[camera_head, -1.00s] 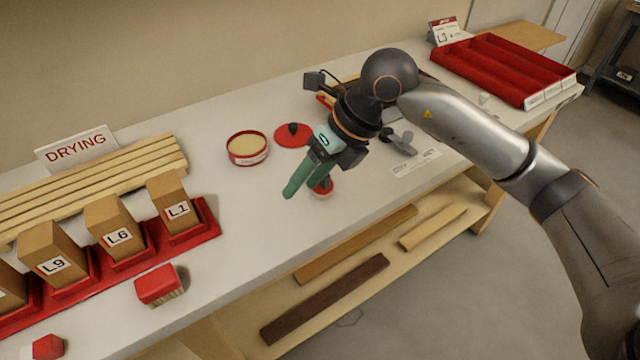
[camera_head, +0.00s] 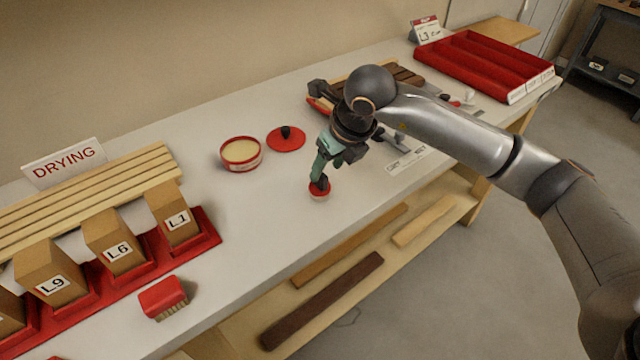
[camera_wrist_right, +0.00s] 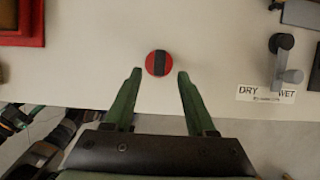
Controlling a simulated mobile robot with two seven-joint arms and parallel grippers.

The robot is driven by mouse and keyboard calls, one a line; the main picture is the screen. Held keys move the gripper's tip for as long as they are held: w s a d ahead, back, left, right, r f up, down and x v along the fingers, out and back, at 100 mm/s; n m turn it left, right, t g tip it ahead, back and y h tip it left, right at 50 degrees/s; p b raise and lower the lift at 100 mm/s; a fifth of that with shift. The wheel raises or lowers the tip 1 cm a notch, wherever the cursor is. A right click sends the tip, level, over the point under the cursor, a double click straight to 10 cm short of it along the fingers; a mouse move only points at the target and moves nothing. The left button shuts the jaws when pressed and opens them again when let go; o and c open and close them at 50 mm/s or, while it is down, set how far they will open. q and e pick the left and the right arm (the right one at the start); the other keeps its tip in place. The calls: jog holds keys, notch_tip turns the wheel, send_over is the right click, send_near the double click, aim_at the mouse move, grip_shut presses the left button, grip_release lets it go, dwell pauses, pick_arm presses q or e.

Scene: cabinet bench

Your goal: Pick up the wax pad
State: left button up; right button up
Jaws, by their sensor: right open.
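The wax pad (camera_head: 319,193) appears to be the small round red piece with a dark grip, standing on the white bench near its front edge. In the right wrist view the pad (camera_wrist_right: 150,63) shows from above as a red disc with a dark bar across it. My right gripper (camera_head: 321,176) points down just above the pad. In the wrist view its green fingers (camera_wrist_right: 160,74) are open, with the pad seen between and just past the tips. Nothing is held. My left gripper is out of view.
An open tin (camera_head: 241,154) of pale wax and a red lid (camera_head: 286,139) with a dark knob lie behind the pad. A red-backed brush (camera_head: 162,297) and labelled wooden blocks (camera_head: 115,243) stand left. A red tray (camera_head: 480,65) is at the far right. Bench left of the pad is clear.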

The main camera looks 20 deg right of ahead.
aim_at(320, 184)
jog(key=x, duration=0.5)
jog(key=shift+w+a+r+p, duration=0.1)
jog(key=shift+w+a+p, duration=0.1)
jog(key=shift+p, duration=0.2)
grip_shut()
